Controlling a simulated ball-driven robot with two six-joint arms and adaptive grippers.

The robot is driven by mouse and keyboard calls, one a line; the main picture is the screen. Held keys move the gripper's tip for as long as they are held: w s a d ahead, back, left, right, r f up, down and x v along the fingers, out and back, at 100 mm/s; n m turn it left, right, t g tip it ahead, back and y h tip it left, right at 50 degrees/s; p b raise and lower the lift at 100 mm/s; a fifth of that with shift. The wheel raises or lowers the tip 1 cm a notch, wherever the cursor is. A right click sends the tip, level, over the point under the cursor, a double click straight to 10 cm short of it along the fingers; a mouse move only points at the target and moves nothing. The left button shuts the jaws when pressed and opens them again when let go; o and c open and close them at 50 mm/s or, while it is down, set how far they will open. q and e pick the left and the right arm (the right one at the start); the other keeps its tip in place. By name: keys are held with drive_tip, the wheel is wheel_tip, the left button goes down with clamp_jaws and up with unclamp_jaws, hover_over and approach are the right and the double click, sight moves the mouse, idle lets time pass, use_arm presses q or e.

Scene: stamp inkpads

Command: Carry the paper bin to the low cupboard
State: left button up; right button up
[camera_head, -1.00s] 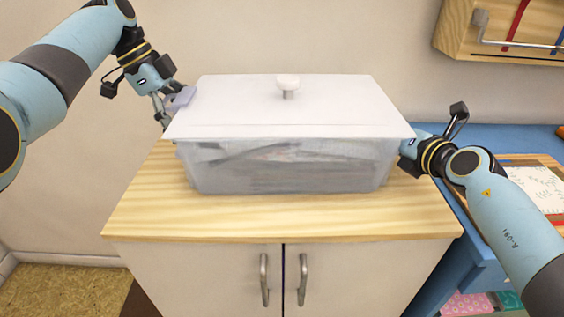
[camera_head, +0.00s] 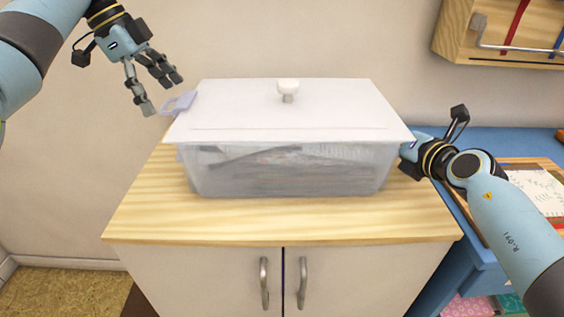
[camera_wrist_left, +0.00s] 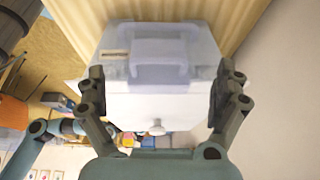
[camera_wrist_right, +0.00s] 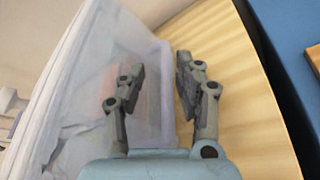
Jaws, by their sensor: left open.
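The paper bin (camera_head: 290,170) is a translucent box with papers inside, a white lid and a round knob. It rests on the wooden top of the low cupboard (camera_head: 210,224). A lilac handle (camera_head: 180,103) sticks out at its left end. My left gripper (camera_head: 161,92) is open and empty, above and left of that handle; the left wrist view shows the handle (camera_wrist_left: 158,72) between the spread fingers but farther off. My right gripper (camera_wrist_right: 157,85) is close by the bin's right end, its fingers apart. Whether it holds the right handle is unclear, and the bin hides its tips in the head view.
A blue table (camera_head: 490,138) with a framed sheet (camera_head: 538,188) stands right of the cupboard. A wooden wall shelf with a metal rail (camera_head: 515,45) hangs at upper right. The cupboard top has free room in front of the bin.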

drive_tip(key=shift+s, duration=0.1)
drive_tip(key=shift+s+d, duration=0.1)
drive_tip(key=shift+s, duration=0.2)
use_arm(q)
drive_tip(key=shift+a+r, duration=0.1)
drive_tip(key=shift+r, duration=0.2)
use_arm(e)
drive_tip(key=v, duration=1.1)
drive_tip(key=shift+s, duration=0.1)
use_arm(q)
drive_tip(key=shift+s+f, duration=0.1)
